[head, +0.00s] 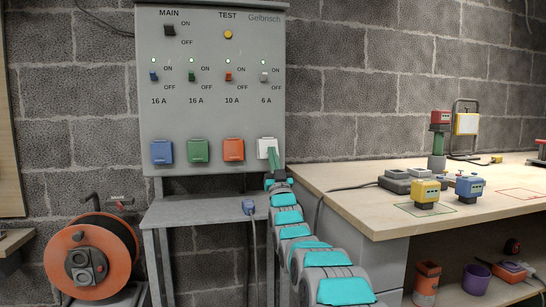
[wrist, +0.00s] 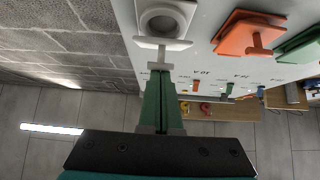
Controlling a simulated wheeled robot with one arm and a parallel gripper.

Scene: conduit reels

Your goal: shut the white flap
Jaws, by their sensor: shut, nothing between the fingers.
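The white flap (head: 264,146) is on the right end of the row of sockets on the grey panel, partly hidden by my gripper in the head view. In the wrist view the white flap (wrist: 163,43) is seen nearly edge-on, standing out from its round socket (wrist: 166,19), whose opening shows, so it is open. Its small tab points toward my fingers. My gripper (wrist: 160,77) has its green fingers shut and empty, their tips close to the tab; I cannot tell whether they touch. In the head view my gripper (head: 272,153) is right in front of the white socket.
Orange (head: 233,149), green (head: 198,150) and blue (head: 162,151) flaps sit shut in the same row. Switches are above them. A plug (head: 249,207) hangs below. A wooden workbench (head: 345,196) is to the right; an orange reel (head: 92,258) is at lower left.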

